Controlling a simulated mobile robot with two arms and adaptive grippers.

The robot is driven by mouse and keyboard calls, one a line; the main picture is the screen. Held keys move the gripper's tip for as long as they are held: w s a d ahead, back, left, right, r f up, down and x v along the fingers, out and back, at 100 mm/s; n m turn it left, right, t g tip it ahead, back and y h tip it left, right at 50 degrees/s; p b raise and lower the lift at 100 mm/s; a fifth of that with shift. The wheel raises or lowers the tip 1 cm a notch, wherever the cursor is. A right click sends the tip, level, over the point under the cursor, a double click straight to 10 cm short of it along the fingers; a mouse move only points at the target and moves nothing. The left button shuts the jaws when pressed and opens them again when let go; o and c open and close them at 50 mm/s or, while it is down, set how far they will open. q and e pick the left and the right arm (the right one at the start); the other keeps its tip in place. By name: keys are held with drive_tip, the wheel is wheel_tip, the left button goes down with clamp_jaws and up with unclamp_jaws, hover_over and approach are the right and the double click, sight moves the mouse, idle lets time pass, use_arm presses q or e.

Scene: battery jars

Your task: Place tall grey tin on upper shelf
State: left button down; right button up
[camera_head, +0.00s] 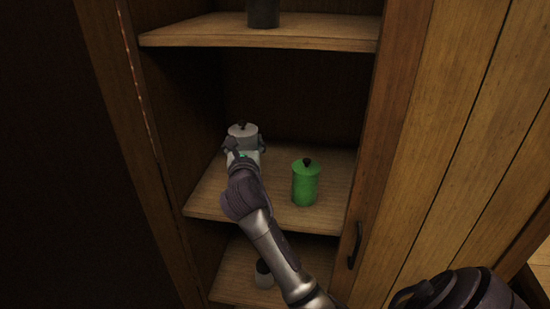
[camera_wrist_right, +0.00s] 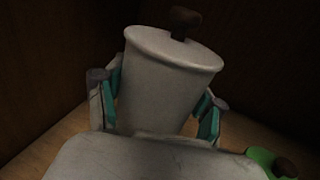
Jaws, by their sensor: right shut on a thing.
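A light grey tin (camera_head: 243,131) with a dark knob stands inside the open cabinet, at the left of the middle shelf. My right gripper (camera_head: 244,147) is shut around its sides. In the right wrist view the tin (camera_wrist_right: 168,80) sits between the two fingers of the right gripper (camera_wrist_right: 158,105), with its lid and knob above them. The tin's base is hidden, so I cannot tell whether it touches the shelf. The upper shelf (camera_head: 200,36) is above, with a dark tin (camera_head: 263,13) on it, cut off by the frame's top. My left gripper is out of view.
A green tin (camera_head: 305,184) with a dark knob stands on the middle shelf (camera_head: 205,200), right of my arm. Cabinet walls bound both sides. The upper shelf's left part is clear.

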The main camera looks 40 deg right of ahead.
wheel_tip(320, 180, down, 5)
drive_tip(key=shift+r, duration=0.1)
wheel_tip(320, 180, down, 4)
drive_tip(key=shift+r+b, duration=0.1)
drive_tip(key=shift+b, duration=0.25)
drive_tip(key=shift+f, duration=0.2)
drive_tip(key=shift+f, duration=0.15)
drive_tip(key=o, duration=1.2)
drive_tip(key=shift+s+a+r, duration=0.1)
drive_tip(key=shift+r, duration=0.1)
drive_tip(key=b+v, duration=0.1)
drive_tip(key=v, duration=1)
drive_tip(key=shift+s+a+b, duration=0.2)
drive_tip(key=shift+s+b, duration=0.15)
